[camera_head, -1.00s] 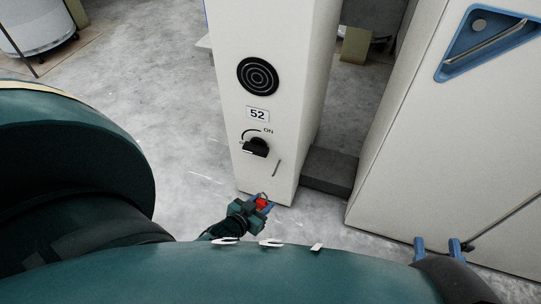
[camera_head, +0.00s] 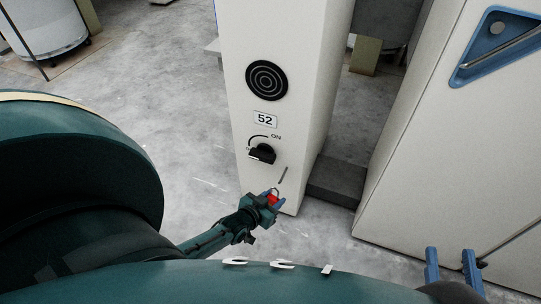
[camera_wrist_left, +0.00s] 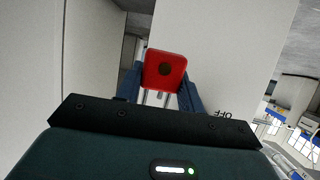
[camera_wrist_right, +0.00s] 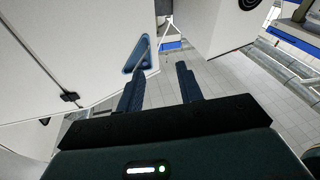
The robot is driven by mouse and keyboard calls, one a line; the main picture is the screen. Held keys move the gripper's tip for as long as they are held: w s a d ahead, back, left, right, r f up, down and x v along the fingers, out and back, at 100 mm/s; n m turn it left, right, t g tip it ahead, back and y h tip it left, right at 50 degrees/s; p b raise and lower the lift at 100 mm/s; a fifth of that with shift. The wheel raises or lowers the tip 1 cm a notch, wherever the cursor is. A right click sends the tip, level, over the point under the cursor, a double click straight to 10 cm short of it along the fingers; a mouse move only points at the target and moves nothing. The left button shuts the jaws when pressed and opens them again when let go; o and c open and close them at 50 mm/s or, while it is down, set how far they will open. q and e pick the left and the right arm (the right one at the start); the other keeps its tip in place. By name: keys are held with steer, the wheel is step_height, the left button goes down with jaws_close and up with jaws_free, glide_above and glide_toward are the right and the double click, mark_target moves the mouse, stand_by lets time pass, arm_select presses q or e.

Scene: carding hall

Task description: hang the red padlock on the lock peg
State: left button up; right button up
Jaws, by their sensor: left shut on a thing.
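The red padlock (camera_head: 273,199) is between the blue fingers of my left gripper (camera_head: 271,201), which is shut on it. Its metal shackle shows above the red body in the head view. In the left wrist view the red body (camera_wrist_left: 163,70) fills the space between the fingertips. The lock peg (camera_head: 283,175), a thin grey bar, is on the pale pillar's front, below the black switch. It appears just above the padlock; whether they touch cannot be told. My right gripper (camera_head: 451,264) is open and empty near the pale cabinet at the lower right.
The pale pillar (camera_head: 284,60) carries a round black grille (camera_head: 266,80), a "52" plate (camera_head: 265,119) and a black rotary switch (camera_head: 262,153). A large pale cabinet (camera_head: 440,140) stands to the right, beyond a dark gap. Open grey floor (camera_head: 180,100) lies left of the pillar.

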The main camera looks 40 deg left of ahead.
arm_select(q)
steer(key=shift+w+a+f+b, duration=0.25)
steer(key=shift+w+b, duration=0.4)
steer(key=shift+w, duration=0.3)
steer(key=shift+w+a+f+b, duration=0.2)
steer(key=shift+w+b, duration=0.45)
steer(key=shift+w, duration=0.25)
steer(key=shift+w+a+f+b, duration=0.15)
steer(key=shift+w+a+b, duration=0.1)
steer(key=shift+w+b, duration=0.55)
arm_select(e)
steer(key=shift+a+r+m+y, duration=0.15)
steer(key=shift+a+m+y, duration=0.25)
steer(key=shift+y, duration=0.1)
arm_select(q)
steer(key=shift+w, duration=0.15)
steer(key=o, duration=1.2)
